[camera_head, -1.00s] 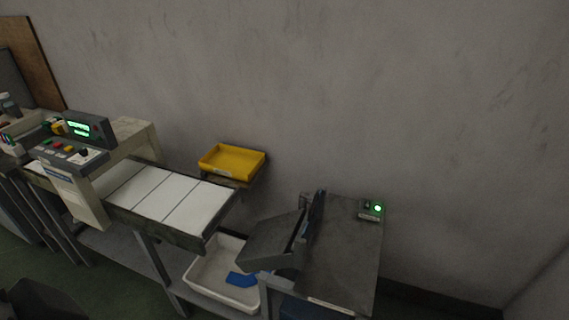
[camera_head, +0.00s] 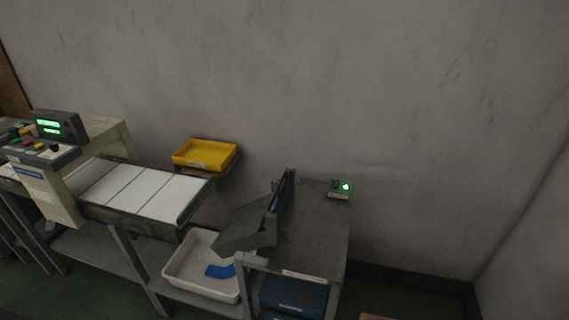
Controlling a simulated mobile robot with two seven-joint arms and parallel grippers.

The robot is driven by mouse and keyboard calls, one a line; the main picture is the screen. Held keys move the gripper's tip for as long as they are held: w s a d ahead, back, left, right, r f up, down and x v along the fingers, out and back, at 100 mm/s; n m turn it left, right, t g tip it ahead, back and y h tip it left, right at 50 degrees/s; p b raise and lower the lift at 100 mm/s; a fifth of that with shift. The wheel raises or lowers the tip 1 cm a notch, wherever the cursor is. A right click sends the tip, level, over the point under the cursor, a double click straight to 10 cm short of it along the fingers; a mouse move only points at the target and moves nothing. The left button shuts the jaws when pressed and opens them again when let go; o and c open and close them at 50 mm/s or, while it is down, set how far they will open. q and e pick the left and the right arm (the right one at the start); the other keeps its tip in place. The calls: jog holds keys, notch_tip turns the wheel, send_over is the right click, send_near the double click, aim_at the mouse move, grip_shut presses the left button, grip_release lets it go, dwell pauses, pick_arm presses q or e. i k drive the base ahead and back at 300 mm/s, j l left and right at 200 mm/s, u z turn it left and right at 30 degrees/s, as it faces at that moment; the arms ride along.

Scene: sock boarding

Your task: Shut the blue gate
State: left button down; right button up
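A thin dark-blue upright panel (camera_head: 287,191), which looks like the blue gate, stands at the left edge of the grey metal table (camera_head: 318,232). It rises above the tabletop beside a tilted grey chute (camera_head: 246,227). I see it nearly edge-on, and its lower part is partly hidden by the chute. I cannot tell whether it is open or shut. Neither of my grippers is in view.
A small box with a green light (camera_head: 340,189) sits at the table's back right. A conveyor (camera_head: 145,191) ends left of the chute. A yellow tray (camera_head: 206,155) is behind; a white bin (camera_head: 203,285) holding a blue piece is below. Blue boxes (camera_head: 293,296) sit under the table.

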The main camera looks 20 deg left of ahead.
aim_at(282, 196)
jog(key=i+j+z, duration=0.25)
jog(key=i, duration=0.25)
jog(key=i+j+z, duration=0.2)
jog(key=i, duration=0.3)
